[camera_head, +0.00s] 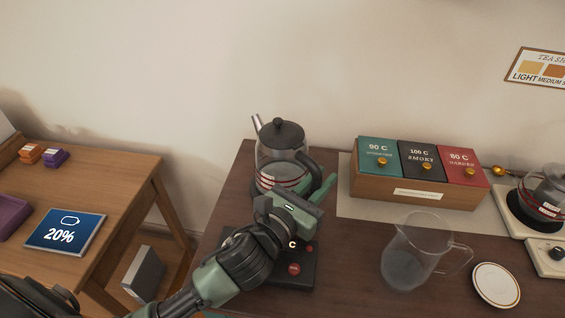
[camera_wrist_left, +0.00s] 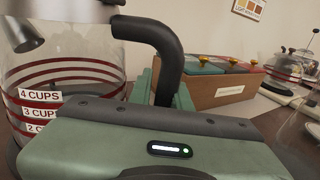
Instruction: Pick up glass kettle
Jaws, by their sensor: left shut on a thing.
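The glass kettle (camera_head: 284,157) has a black lid, a metal spout at the left and a black handle at the right. It stands upright at the back left of the dark table, seemingly over a black base with a red button (camera_head: 294,269). In the left wrist view the kettle (camera_wrist_left: 70,60) shows red level bands and cup marks. My left gripper (camera_head: 318,188) is at the handle's lower part, shut on the kettle handle (camera_wrist_left: 165,50). Its fingers are partly hidden. I cannot tell whether the kettle is off its base. My right gripper is not in view.
A wooden box (camera_head: 418,190) with several labelled lids stands right of the kettle. A clear pitcher (camera_head: 409,254) and a white saucer (camera_head: 496,285) are at the front right. Another glass pot (camera_head: 548,188) stands at the far right. A side table (camera_head: 120,185) is at left.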

